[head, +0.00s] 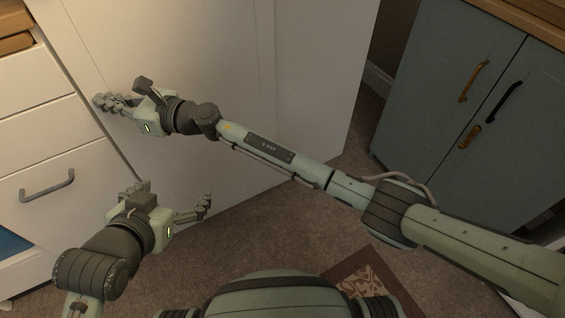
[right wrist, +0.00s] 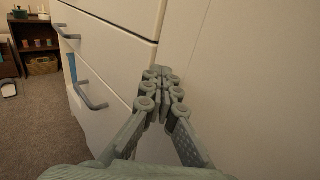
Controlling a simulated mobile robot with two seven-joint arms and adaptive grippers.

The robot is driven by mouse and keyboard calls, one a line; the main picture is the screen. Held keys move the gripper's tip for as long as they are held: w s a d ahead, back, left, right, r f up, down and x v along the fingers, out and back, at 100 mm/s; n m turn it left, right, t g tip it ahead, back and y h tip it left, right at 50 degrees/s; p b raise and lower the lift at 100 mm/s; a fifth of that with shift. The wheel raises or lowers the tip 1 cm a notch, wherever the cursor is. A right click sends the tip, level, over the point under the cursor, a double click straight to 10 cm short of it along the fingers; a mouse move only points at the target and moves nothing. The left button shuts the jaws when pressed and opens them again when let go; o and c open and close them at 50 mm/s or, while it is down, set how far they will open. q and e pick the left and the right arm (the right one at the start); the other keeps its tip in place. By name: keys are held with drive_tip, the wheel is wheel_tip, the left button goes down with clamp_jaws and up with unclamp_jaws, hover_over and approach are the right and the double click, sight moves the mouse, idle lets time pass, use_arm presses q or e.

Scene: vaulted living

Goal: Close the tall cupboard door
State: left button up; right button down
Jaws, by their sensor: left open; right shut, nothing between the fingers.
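The tall cupboard door (head: 235,75) is a large plain white panel with thin vertical lines, filling the upper middle of the head view. It also fills the right of the right wrist view (right wrist: 255,85). How far it stands open I cannot tell. My right gripper (head: 101,101) is shut and empty, its fingers in front of the seam between the door and the white drawers; the right wrist view shows its fingertips (right wrist: 160,73) together there. Contact is unclear. My left gripper (head: 168,196) is open and empty, low in front of the door's lower part.
White drawers (head: 40,140) with grey bar handles stand left of the door. A blue-grey cabinet (head: 450,100) with a wooden top stands at the right. Carpet (head: 265,235) lies between, with a patterned rug (head: 370,280). A dark shelf (right wrist: 38,45) shows far left in the wrist view.

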use_arm(q)
drive_tip(key=shift+w+d+r+t, duration=0.2)
drive_tip(key=shift+d+r+t, duration=0.1)
drive_tip(key=shift+d+r, duration=0.15)
use_arm(e)
drive_tip(key=shift+w+r, duration=0.25)
use_arm(q)
drive_tip(key=shift+f, duration=0.1)
use_arm(e)
drive_tip(key=shift+r, duration=0.15)
use_arm(q)
drive_tip(key=shift+a, duration=0.1)
use_arm(e)
drive_tip(key=shift+a, duration=0.1)
